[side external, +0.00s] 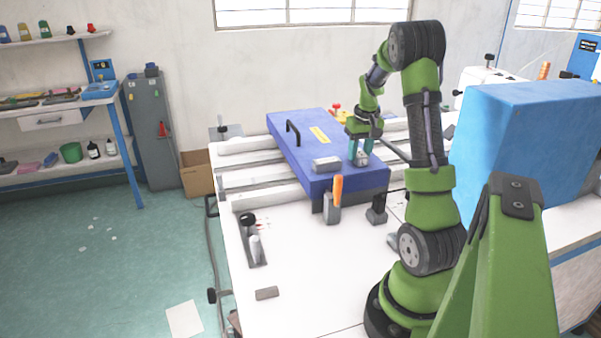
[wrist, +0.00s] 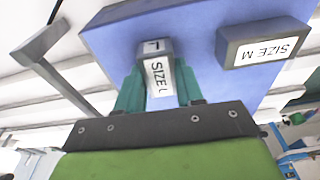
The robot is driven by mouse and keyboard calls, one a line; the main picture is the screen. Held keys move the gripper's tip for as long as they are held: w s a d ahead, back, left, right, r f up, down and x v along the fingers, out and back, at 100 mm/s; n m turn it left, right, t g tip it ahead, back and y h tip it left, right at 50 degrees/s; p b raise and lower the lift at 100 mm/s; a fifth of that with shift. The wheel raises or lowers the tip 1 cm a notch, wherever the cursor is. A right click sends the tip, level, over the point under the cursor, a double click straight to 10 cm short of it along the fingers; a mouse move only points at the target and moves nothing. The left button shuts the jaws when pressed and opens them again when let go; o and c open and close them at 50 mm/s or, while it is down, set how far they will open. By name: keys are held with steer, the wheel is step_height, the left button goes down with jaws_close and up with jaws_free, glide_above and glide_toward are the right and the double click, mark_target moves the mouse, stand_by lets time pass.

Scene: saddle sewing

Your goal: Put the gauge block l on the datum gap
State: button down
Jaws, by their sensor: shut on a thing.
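The gauge block l (wrist: 158,76), a grey block with a white "SIZE L" label, is between the teal fingers of my gripper (wrist: 159,88) in the wrist view. In the side view my gripper (side external: 361,153) is shut on this block over the right end of a blue box-like body (side external: 300,142). Whether the block touches the blue top, I cannot tell. A grey block marked "SIZE M" (wrist: 262,46) lies on the blue top beside it, and it also shows in the side view (side external: 326,164). I cannot identify the datum gap.
A black handle (side external: 292,133) stands up from the blue top. An orange-handled tool (side external: 337,190) stands in front of the box. The front of the table is mostly clear.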

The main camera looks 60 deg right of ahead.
mark_target(359, 153)
steer(key=shift+r, duration=0.7)
step_height(359, 153, up, 2)
steer(key=shift+r, duration=0.1)
steer(key=s+a+r, duration=0.1)
steer(key=s+a, duration=0.7)
steer(key=a, duration=0.5)
step_height(359, 153, up, 5)
steer(key=w+a, duration=0.9)
steer(key=w, duration=0.1)
steer(key=w+a, duration=0.3)
steer(key=a, duration=0.7)
steer(key=w+a, duration=0.3)
steer(key=a, duration=0.6)
steer(key=f, duration=1.6)
steer(key=shift+s+f, duration=0.25)
steer(key=shift+f, duration=2.25)
